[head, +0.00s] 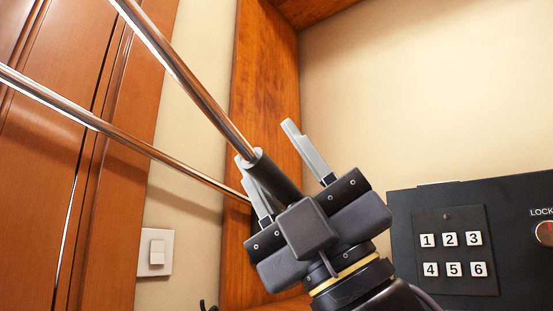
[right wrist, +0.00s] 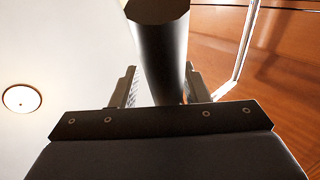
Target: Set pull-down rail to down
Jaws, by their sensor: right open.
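The pull-down rail shows as chrome rods in the head view. One rod (head: 180,72) slopes down from the top left to a dark cylindrical handle (head: 279,181); a second rod (head: 120,137) comes from the left edge and passes behind my gripper. My right gripper (head: 268,142) is open, with a finger on either side of the handle. In the right wrist view the dark handle (right wrist: 160,50) runs up between the fingers (right wrist: 160,80). I cannot tell whether either finger touches it. My left gripper is out of view.
Wooden door panels (head: 60,160) fill the left. A white wall switch (head: 155,251) sits low beside an upright wooden board (head: 262,75). A black safe with a keypad (head: 453,253) stands at the lower right. The beige wall above it is clear.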

